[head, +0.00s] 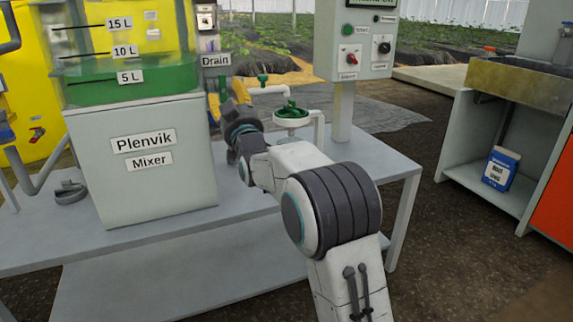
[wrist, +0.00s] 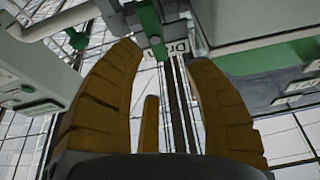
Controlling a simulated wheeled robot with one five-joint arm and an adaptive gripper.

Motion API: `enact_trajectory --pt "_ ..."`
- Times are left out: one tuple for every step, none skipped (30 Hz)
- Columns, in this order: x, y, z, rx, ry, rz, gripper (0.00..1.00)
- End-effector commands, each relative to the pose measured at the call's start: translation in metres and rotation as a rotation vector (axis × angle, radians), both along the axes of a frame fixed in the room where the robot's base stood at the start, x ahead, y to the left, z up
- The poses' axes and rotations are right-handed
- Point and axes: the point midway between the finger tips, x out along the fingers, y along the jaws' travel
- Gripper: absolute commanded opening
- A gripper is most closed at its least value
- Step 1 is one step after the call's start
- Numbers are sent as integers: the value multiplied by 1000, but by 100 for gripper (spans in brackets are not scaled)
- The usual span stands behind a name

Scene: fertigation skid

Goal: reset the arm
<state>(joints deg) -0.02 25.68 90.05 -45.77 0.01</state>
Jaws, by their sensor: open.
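My arm reaches from the lower right of the head view over the grey skid table. My gripper (head: 236,92) is beside the right side of the mixer, below the "Drain" label (head: 216,60); the arm partly hides it. In the wrist view my gripper (wrist: 165,55) shows two tan ribbed fingers spread apart with nothing held between them. Beyond them are a green part (wrist: 150,30) and a partly hidden label (wrist: 180,48). I cannot tell whether the fingers touch anything.
The Plenvik mixer (head: 145,180) stands left of my gripper, its clear tank holding green liquid. A green handwheel (head: 291,112) on white piping is close on the right. A control box (head: 362,45) stands on a post behind. A sink bench (head: 515,85) is far right.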

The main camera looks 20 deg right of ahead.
Motion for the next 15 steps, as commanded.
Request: enact_trajectory --pt "0 0 0 0 0 0 48" --pt "0 0 0 0 0 0 48" --pt "0 0 0 0 0 0 48" --pt "0 0 0 0 0 0 48" --pt "0 0 0 0 0 0 48" --pt "0 0 0 0 0 0 48" --pt "0 0 0 0 0 0 48" --pt "0 0 1 0 1 0 48" --pt "-1 0 3 0 5 0 48" --pt "-1 0 5 0 10 0 48" --pt "-2 0 7 0 18 0 48" --pt "-4 0 12 0 32 0 48" --pt "-6 0 16 0 44 0 48" --pt "-8 0 20 0 60 0 48" --pt "-11 0 27 0 86 0 48"
